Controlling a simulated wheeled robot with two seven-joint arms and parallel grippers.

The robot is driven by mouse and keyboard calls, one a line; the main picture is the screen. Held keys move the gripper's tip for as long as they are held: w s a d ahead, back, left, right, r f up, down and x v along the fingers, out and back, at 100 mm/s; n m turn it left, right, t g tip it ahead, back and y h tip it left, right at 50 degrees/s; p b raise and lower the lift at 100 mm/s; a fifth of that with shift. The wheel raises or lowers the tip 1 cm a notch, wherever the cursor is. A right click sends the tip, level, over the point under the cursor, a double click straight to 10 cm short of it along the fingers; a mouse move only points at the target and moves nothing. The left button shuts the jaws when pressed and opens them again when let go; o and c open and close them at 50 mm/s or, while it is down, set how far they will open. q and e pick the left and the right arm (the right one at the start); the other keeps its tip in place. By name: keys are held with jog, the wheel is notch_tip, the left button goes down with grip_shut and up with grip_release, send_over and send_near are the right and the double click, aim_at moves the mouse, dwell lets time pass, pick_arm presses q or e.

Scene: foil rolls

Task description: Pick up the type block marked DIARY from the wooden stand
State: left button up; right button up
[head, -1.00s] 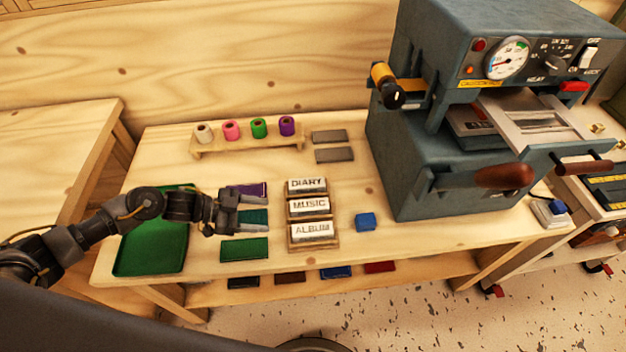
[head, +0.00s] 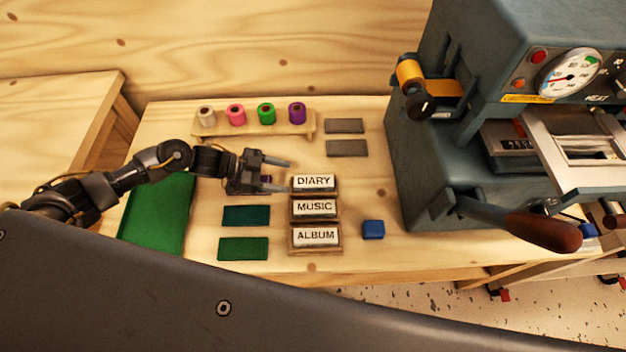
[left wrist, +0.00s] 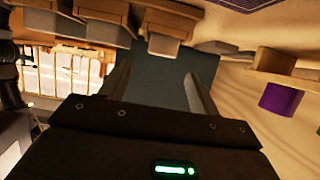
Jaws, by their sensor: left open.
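The DIARY type block (head: 313,182) sits in the top slot of the wooden stand (head: 291,238), above the MUSIC block (head: 314,207) and ALBUM block (head: 316,236). My left gripper (head: 288,176) is open and empty, its fingers pointing right, just left of the DIARY block. I cannot tell whether a finger touches it. In the left wrist view the open fingers (left wrist: 160,75) show with nothing between them; wooden parts with grey blocks (left wrist: 163,45) show near the top, their markings not readable. My right gripper is not in view.
A rack with foil rolls, including a purple roll (head: 297,112), stands behind the gripper. Two grey plates (head: 346,148) lie behind the stand.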

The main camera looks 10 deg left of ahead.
aim_at(314, 181)
pick_arm(q)
jog(key=shift+x, duration=0.75)
jog(key=shift+w+d+f, duration=0.15)
jog(key=shift+w+d, duration=0.1)
jog(key=shift+d+p, duration=0.35)
jog(key=x, duration=0.1)
jog(key=p+x, duration=0.1)
jog(key=x, duration=0.1)
jog(key=shift+d+p, duration=0.35)
jog(key=shift+d, duration=0.1)
jog(key=shift+w+d, duration=0.1)
jog(key=shift+d, duration=0.3)
jog(key=shift+f, duration=0.1)
jog(key=shift+c, duration=0.9)
jog(key=c, duration=1.1)
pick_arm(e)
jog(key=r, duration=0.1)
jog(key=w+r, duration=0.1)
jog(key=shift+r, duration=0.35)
